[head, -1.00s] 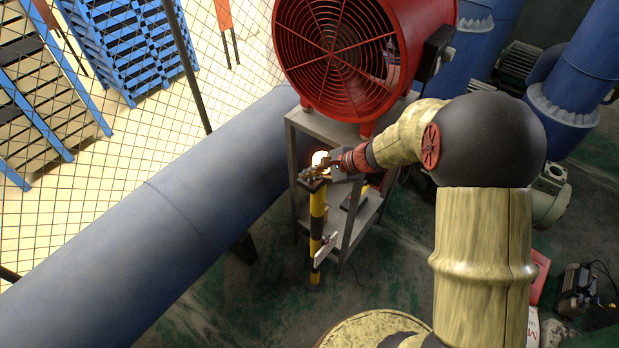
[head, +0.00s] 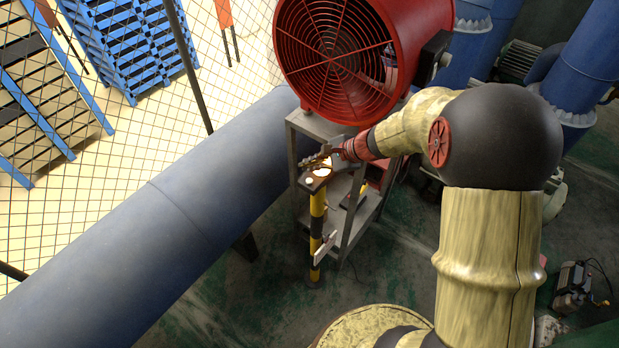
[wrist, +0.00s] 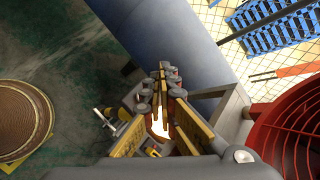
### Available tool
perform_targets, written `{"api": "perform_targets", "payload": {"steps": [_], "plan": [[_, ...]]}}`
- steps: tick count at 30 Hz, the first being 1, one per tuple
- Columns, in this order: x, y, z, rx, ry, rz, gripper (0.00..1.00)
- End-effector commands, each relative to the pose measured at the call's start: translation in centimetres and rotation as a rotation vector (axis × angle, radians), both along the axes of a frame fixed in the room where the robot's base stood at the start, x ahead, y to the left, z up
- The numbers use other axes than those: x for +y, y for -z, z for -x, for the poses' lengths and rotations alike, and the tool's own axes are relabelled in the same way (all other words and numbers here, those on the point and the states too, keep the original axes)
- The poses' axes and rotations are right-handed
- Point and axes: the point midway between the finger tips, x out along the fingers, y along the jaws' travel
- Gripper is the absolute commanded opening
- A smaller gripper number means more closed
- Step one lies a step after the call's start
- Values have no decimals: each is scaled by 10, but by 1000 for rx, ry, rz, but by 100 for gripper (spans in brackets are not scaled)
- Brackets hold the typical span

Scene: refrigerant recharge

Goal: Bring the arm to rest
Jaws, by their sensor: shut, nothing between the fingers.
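My gripper (head: 308,166) is shut and empty at the end of my outstretched arm, in front of the red fan. In the wrist view my gripper (wrist: 162,72) has its fingertips together, with nothing seen between them. In the head view it appears just above the top of a yellow-and-black striped post (head: 317,205); whether it touches the post cannot be told. A bright spot of light shows beside the fingers and hides some detail.
The red fan (head: 335,55) sits on a grey metal stand (head: 345,235) close behind my gripper. A thick blue-grey pipe (head: 160,225) runs diagonally at left, before a wire fence. A round yellow-rimmed lid (head: 345,325) is at bottom. Green floor (head: 250,305) is open between.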

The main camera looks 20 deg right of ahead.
Motion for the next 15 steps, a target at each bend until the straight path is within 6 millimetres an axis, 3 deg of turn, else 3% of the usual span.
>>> {"api": "perform_targets", "payload": {"steps": [15], "plan": [[1,2,3,-8,-30,13,0]]}}
